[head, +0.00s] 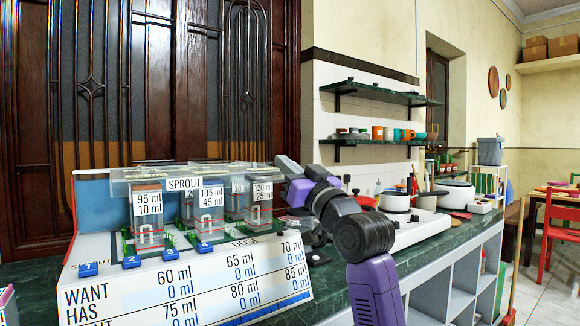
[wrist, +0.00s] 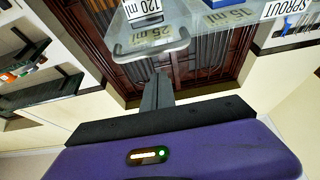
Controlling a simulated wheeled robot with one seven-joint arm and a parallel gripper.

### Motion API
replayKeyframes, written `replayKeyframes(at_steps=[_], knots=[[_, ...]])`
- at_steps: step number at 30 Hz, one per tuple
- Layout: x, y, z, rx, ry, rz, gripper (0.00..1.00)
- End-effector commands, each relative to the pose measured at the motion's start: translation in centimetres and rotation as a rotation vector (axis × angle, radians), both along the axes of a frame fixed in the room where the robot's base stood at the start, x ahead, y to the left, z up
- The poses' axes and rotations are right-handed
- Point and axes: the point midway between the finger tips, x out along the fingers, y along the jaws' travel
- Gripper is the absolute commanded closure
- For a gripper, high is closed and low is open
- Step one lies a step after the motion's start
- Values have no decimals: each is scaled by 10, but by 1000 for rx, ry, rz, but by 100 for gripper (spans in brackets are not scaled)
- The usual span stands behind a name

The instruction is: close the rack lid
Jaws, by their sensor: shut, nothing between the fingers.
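The rack lid (head: 192,172) is a clear slab lying roughly level across the tops of the jars in the head view. A SPROUT label (head: 184,184) hangs at its front. I cannot tell whether it sits fully down. Clear jars with volume labels, such as the 120 ml jar (head: 262,195), stand under it. My gripper (head: 281,161) is at the lid's right end, close to its edge. In the wrist view my gripper (wrist: 157,77) is shut and empty, its fingers just below a clear rounded edge (wrist: 150,50) beside the 120 ml label. Contact cannot be judged.
A sloped WANT/HAS board (head: 185,285) with blue buttons (head: 132,262) fronts the rack. White pots (head: 395,201) and a stove stand on the green counter to the right. Shelves (head: 380,95) hang on the wall behind. Dark wooden doors stand behind the rack.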

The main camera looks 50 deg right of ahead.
Motion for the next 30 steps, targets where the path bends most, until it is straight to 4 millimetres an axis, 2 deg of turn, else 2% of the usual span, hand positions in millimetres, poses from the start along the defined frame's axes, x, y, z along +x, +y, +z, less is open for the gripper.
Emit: replayKeyframes(at_steps=[1, 3, 9, 15, 21, 30], knots=[[3, 2, 16, -2, -4, 2, 100], [-12, 4, 0, 1, -2, -1, 100], [-49, 15, -19, -1, -8, -2, 100], [-73, 22, -34, -1, -8, 0, 100], [-83, 25, -39, -4, -9, 0, 100], [-85, 25, -35, -3, -26, 0, 100]])
